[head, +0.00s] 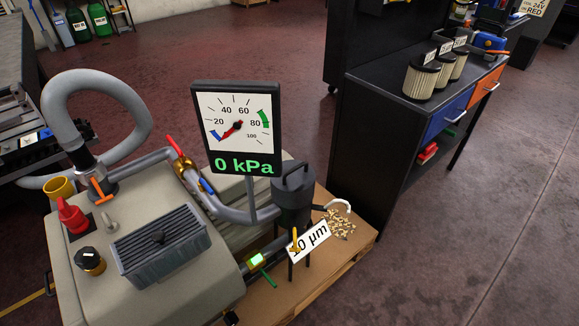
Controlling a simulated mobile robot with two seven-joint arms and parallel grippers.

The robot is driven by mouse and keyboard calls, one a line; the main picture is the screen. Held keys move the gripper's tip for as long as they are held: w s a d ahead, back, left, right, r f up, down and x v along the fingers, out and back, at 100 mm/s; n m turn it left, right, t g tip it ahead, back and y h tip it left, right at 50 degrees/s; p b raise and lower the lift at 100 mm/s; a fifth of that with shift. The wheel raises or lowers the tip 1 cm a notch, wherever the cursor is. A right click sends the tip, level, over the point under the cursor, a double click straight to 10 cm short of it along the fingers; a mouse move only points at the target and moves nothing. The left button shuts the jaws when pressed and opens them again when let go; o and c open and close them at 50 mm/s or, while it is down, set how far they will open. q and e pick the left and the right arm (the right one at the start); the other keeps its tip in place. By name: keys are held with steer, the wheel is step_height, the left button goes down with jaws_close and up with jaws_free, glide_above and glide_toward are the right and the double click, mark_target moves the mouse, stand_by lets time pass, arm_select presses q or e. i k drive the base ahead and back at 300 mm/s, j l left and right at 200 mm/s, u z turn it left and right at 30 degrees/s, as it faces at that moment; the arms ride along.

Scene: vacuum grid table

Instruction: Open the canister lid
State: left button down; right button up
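The dark grey canister (291,217) stands upright on thin legs on a wooden pallet, right of the pressure gauge. Its lid (293,184), with a raised handle on top, sits on the canister and looks shut. A label reading "10 µm" (311,240), its first digit partly covered, is in front of the canister's lower part. A small orange-yellow piece (295,240) shows at the label's left end. Neither of my grippers is in the head view.
The gauge panel (237,126) reads 0 kPa. A grey machine (130,285) with hoses and valves fills the left. Tan debris (342,224) lies beside the canister. A dark workbench (405,120) at right carries several pleated filters (423,78). The floor at right is clear.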

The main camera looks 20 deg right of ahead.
mark_target(294, 189)
steer(key=u, duration=0.15)
steer(key=i+l+u, duration=0.1)
steer(key=l+u, duration=0.65)
steer(key=l, duration=0.3)
steer(key=l+u, duration=0.4)
steer(key=l, duration=0.15)
